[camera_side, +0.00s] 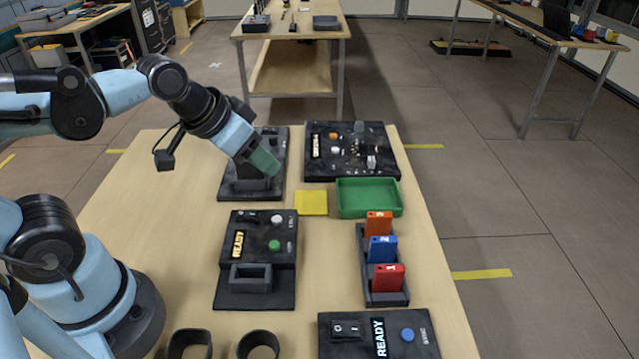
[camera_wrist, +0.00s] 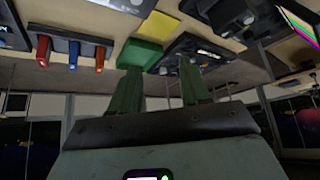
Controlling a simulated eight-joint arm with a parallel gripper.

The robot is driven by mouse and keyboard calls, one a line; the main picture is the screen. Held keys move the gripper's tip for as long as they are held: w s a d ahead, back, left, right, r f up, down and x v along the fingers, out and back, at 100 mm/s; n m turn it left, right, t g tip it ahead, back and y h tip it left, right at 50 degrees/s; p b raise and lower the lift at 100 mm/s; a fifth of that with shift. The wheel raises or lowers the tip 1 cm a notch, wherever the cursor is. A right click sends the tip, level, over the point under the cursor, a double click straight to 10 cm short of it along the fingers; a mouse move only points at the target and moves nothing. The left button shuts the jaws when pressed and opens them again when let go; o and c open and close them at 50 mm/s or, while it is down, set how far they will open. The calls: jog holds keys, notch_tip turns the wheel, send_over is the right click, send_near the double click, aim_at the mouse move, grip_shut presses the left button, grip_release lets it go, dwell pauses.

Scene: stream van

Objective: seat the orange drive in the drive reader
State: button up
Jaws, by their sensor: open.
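The orange drive (camera_side: 378,224) stands upright at the far end of a black rack (camera_side: 364,262), behind a blue drive (camera_side: 382,249) and a red drive (camera_side: 388,277). It also shows in the wrist view (camera_wrist: 100,58). A black box with a yellow READY screen and an open rectangular socket (camera_side: 250,278) stands left of the rack; it may be the drive reader. My gripper (camera_side: 266,164) is open and empty, well up and left of the orange drive. It hangs tilted in front of another black device (camera_side: 240,180) and partly hides it. Its green fingers are spread in the wrist view (camera_wrist: 160,85).
A green tray (camera_side: 369,205) lies just behind the rack, with a yellow pad (camera_side: 311,203) beside it. A black panel with knobs (camera_side: 350,150) stands behind. Table is bare at left.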

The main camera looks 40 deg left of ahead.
jog(key=shift+s+a+f+n, duration=0.35)
jog(key=shift+s+a+n, duration=0.2)
jog(key=shift+a, duration=0.1)
jog(key=shift+w+d+r, duration=0.1)
jog(key=m+g+h, duration=0.3)
jog(key=m+g, duration=0.1)
jog(key=m, duration=0.5)
send_near(379, 214)
jog(key=x, duration=0.5)
jog(key=shift+s+d, duration=0.3)
jog(key=shift+d, duration=0.05)
jog(key=shift+w+a+x, duration=0.15)
jog(key=shift+x, duration=0.8)
jog(key=shift+w+a+x, duration=0.15)
jog(key=shift+x, duration=1.6)
jog(key=shift+c, duration=0.4)
